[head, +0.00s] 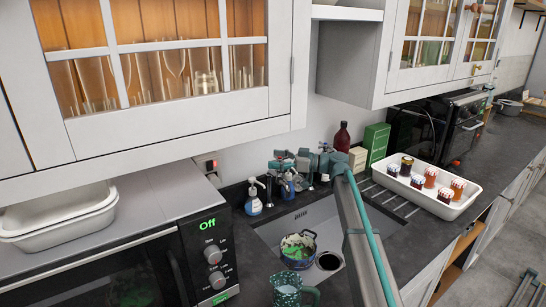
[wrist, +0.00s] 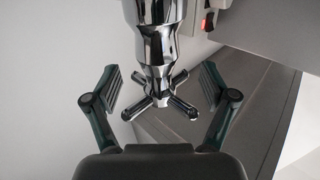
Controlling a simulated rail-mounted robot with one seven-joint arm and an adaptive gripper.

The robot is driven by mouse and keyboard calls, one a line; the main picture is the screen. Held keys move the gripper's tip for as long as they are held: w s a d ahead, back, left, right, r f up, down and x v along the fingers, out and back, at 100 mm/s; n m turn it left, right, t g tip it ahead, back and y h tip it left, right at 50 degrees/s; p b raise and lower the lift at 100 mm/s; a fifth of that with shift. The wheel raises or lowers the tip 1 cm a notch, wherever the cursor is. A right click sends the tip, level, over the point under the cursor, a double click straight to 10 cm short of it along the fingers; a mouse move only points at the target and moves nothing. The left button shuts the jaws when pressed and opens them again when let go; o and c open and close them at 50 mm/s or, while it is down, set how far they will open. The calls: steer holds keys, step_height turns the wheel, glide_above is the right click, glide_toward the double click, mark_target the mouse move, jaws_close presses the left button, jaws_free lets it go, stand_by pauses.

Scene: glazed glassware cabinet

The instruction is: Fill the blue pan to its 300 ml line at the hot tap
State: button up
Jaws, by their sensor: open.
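The blue pan (head: 285,262) sits in the sink (head: 262,234) at the basin's left side in the head view. Something white and green shows inside it; its 300 ml line and any water level cannot be made out. My gripper (head: 292,165) is at the taps behind the sink. In the wrist view my gripper (wrist: 162,88) is open, with one finger on each side of a chrome tap's cross handle (wrist: 160,97). The fingers appear apart from the handle. Whether this is the hot tap's handle cannot be told. My gripper and arm partly hide the taps in the head view.
A green speckled jug (head: 288,290) stands at the front of the sink. A soap bottle (head: 254,201) is left of the taps. A brown bottle (head: 342,137), a green box (head: 376,142) and a white tray (head: 430,199) of jars stand right. Glazed cabinets (head: 150,127) overhang the counter.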

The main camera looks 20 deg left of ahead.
steer(key=shift+s+a, duration=0.1)
steer(key=shift+a, duration=0.4)
steer(key=c, duration=1.1)
steer(key=shift+o, duration=0.2)
steer(key=g+b, duration=0.1)
steer(key=b, duration=0.1)
steer(key=n+g+b, duration=0.1)
steer(key=b, duration=0.1)
steer(key=n+g+h+b, duration=0.1)
steer(key=b, duration=0.1)
steer(key=shift+s+g, duration=0.25)
steer(key=shift+g, duration=0.05)
